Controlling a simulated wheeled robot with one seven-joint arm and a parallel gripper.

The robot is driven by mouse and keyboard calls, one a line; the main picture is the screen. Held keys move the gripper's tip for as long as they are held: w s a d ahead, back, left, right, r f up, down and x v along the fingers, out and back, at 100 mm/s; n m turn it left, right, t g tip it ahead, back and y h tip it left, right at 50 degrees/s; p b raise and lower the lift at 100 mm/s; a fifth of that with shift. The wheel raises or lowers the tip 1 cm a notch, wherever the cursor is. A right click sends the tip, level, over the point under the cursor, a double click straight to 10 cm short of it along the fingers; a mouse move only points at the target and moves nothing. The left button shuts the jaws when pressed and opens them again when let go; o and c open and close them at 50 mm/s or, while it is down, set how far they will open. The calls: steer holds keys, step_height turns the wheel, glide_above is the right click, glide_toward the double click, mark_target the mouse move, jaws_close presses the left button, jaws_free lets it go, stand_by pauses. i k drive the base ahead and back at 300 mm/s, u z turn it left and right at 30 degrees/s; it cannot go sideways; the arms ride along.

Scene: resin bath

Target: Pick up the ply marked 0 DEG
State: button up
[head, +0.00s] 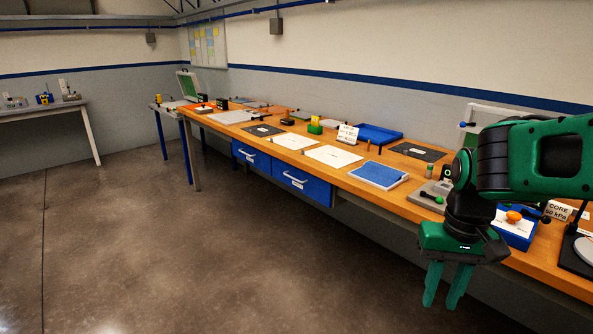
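Two dark sheets with small pale labels lie flat on the long wooden bench: one left of centre (263,130) and one farther right near the back edge (417,152). Two white sheets lie between them, a left one (294,141) and a right one (333,156). The labels are too small to read, so I cannot tell which ply is marked 0 DEG. My gripper (446,287) hangs in front of the bench at the right, fingers down, apart and empty. It is well away from these sheets.
A blue-topped pad (379,175), a blue tray (378,134) and a white sign (347,134) stand on the bench (316,174). A blue box (516,229) and a CORE sign (557,210) are behind my arm. Blue drawers (301,182) hang below. The floor at left is clear.

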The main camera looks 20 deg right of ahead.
mark_target(335, 157)
steer(key=z, duration=0.1)
steer(key=k, duration=0.2)
steer(key=u, duration=0.7)
steer(key=i, duration=2.2)
steer(key=z, duration=1.25)
steer(key=i, duration=0.7)
steer(key=z, duration=0.4)
